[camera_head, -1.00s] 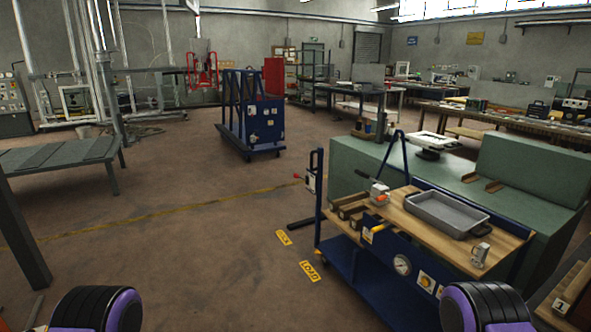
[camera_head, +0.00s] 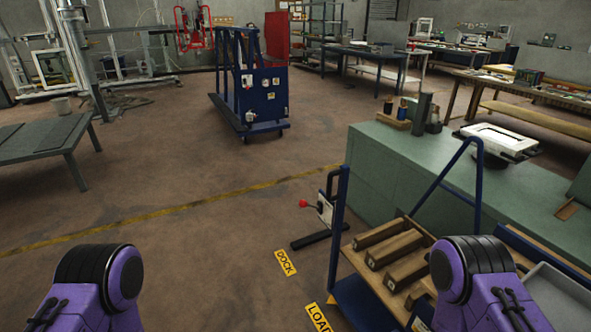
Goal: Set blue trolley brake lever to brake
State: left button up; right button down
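A blue trolley (camera_head: 337,235) with a wooden top stands at the lower right, only partly in view. On its left end is a light plate (camera_head: 325,209) with a lever. The lever ends in a red knob (camera_head: 303,203) that points left, away from the trolley. Any markings on the plate are too small to read. My purple and black arm links show at the lower left and lower right, but neither gripper is in view. The right arm link hides part of the trolley top.
Wooden blocks (camera_head: 396,247) lie on the trolley top. Yellow floor labels, DOCK (camera_head: 285,262) and LOAD (camera_head: 318,318), lie left of the trolley. A green cabinet (camera_head: 395,170) stands behind it. Another blue wheeled frame (camera_head: 262,95) stands farther back.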

aim_at(303, 204)
jog(key=u, duration=0.1)
jog(key=i, duration=1.25)
jog(key=u, duration=0.05)
